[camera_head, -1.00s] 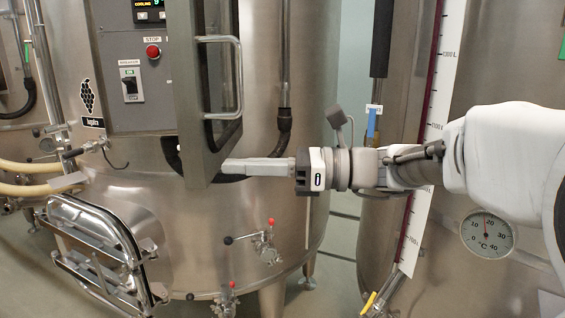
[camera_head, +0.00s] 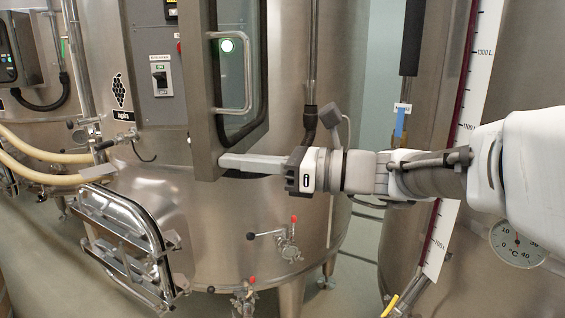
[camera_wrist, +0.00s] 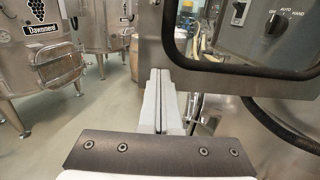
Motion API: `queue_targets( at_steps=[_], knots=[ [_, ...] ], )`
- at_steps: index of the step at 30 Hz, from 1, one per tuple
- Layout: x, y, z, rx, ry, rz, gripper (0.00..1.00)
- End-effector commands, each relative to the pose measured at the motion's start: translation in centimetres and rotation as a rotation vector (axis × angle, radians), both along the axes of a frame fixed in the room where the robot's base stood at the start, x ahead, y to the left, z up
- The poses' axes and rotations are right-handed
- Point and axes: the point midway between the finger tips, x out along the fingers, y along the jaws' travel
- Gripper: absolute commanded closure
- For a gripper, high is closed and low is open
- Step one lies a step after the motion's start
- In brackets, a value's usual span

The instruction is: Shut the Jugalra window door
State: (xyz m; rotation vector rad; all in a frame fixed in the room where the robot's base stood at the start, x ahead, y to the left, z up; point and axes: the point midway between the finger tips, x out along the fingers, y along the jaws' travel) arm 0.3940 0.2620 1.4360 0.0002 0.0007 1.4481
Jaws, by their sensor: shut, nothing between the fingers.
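The window door (camera_head: 203,110) is a grey frame with a dark-edged glass pane and a silver bar handle (camera_head: 248,80). It stands open at an angle in front of the vat's control panel (camera_head: 158,85). In the wrist view its frame (camera_wrist: 235,83) fills the upper right. My gripper (camera_head: 224,160) is shut and empty, its fingertips at the door's lower corner. In the wrist view the closed fingers (camera_wrist: 158,78) point along the side of the frame. I cannot tell whether they touch it.
Hoses (camera_head: 45,180) hang at left. A second vat with a level scale (camera_head: 462,110) stands at right, near my arm. Open floor shows in the wrist view.

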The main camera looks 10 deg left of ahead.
Motion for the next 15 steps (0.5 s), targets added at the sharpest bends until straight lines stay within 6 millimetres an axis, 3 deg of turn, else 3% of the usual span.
queue_targets(
  at_steps=[7, 15],
  knots=[
    [-0.5, 5.0, -0.2, 0.000, -0.001, -0.157, 1.00],
    [0.7, 10.6, -0.4, 0.002, 0.001, -0.151, 1.00]
  ],
)
